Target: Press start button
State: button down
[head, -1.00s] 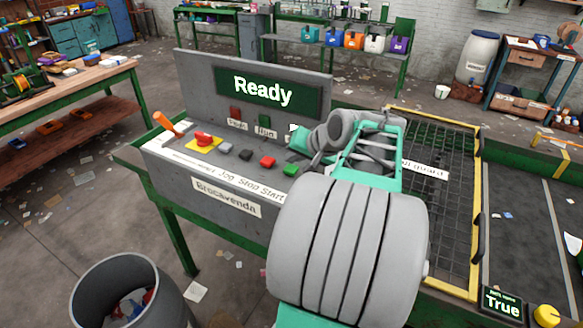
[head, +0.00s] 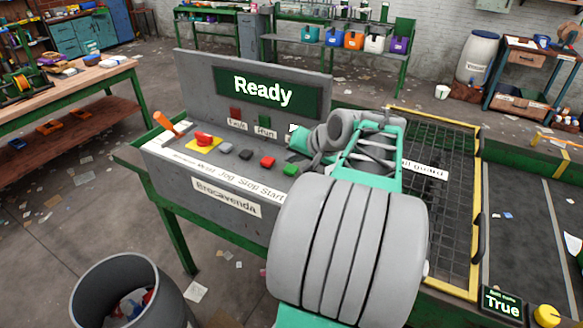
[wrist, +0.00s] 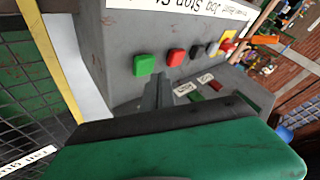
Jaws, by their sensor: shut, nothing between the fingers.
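The green start button (head: 290,170) is at the right end of a row on the grey control console (head: 228,207), above the word "Start". It also shows in the wrist view (wrist: 144,65), unpressed as far as I can tell. My gripper (wrist: 158,88) is shut and empty, its fingertips just below the green button in the wrist view, and I cannot tell whether they touch the panel. In the head view my arm hides most of the gripper. The screen (head: 262,92) reads "Ready".
A red stop button (head: 267,161), black and grey buttons and a red emergency knob (head: 204,139) on yellow share the panel. An orange-handled lever (head: 167,123) stands at its left end. A yellow-framed mesh guard (head: 440,200) is on the right. A grey bin (head: 125,290) stands in front.

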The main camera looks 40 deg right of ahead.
jog(key=shift+f+b, duration=0.3)
jog(key=shift+f, duration=0.1)
